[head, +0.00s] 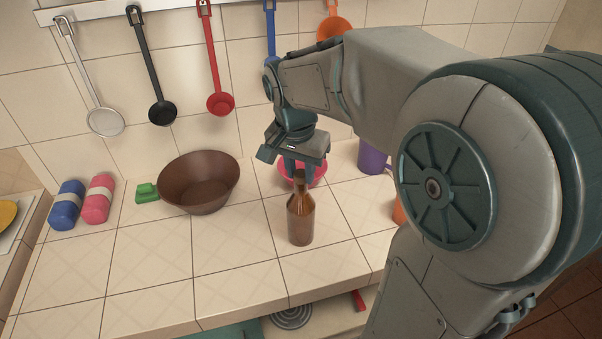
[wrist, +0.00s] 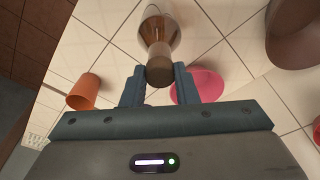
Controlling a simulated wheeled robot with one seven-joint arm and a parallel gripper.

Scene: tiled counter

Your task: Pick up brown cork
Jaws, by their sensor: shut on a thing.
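A brown glass bottle (head: 300,222) stands upright on the tiled counter. In the wrist view the bottle (wrist: 158,30) shows from above, with its neck towards me. The brown cork (wrist: 159,73) is at the top of the neck, between my fingertips. My gripper (wrist: 159,78) is shut on the cork. In the head view my gripper (head: 298,168) is at the bottle's top, and its fingers hide most of the cork there. I cannot tell whether the cork is still seated in the neck.
A brown bowl (head: 200,192) stands left of the bottle, with a green item (head: 147,193) beside it. A pink bowl (head: 316,178) and a purple cup (head: 373,158) are behind. An orange cup (wrist: 85,92) is near. The front-left counter is clear.

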